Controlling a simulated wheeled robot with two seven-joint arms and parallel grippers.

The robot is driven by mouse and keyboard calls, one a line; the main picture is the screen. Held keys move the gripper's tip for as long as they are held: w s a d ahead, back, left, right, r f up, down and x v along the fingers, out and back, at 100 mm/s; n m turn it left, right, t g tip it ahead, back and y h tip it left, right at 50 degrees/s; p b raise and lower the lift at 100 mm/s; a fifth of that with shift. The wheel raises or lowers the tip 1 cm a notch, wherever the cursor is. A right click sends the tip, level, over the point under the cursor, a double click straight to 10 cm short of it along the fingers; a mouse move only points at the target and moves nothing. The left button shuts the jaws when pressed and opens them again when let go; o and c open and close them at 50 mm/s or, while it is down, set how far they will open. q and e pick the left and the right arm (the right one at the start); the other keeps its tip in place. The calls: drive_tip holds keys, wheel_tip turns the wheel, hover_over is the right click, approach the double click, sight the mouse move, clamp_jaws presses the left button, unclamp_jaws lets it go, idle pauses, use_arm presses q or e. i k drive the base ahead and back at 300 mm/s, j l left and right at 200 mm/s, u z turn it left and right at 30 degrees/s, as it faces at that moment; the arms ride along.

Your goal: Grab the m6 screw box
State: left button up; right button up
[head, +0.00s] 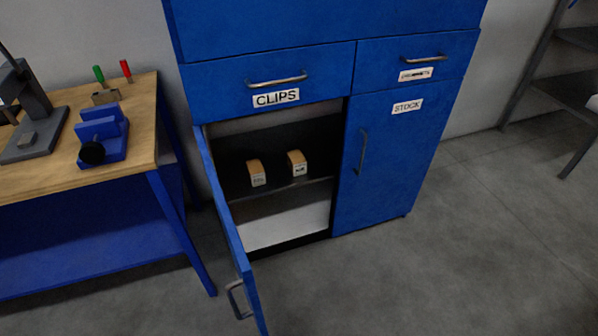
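Two small cardboard-coloured boxes stand on the dark shelf inside the open left compartment of a blue cabinet. The left box (257,173) and the right box (297,163) each have a white label on the front. The label text is too small to read, so I cannot tell which is the m6 screw box. Neither of my grippers shows in the head view.
The left cabinet door (224,215) hangs open toward me. The right door (385,165), labelled STOCK, is shut, as is the CLIPS drawer (270,82). A workbench (140,150) with a blue vise (103,137) stands left. The floor (420,270) in front and right is clear.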

sight(297, 163)
drive_tip(key=u, duration=0.45)
drive_tip(key=i+l+u, duration=0.15)
drive_tip(key=l+u, duration=0.35)
drive_tip(key=i+l+u, duration=0.15)
drive_tip(key=l+u, duration=0.15)
drive_tip(key=u, duration=0.15)
drive_tip(key=l+u, duration=0.5)
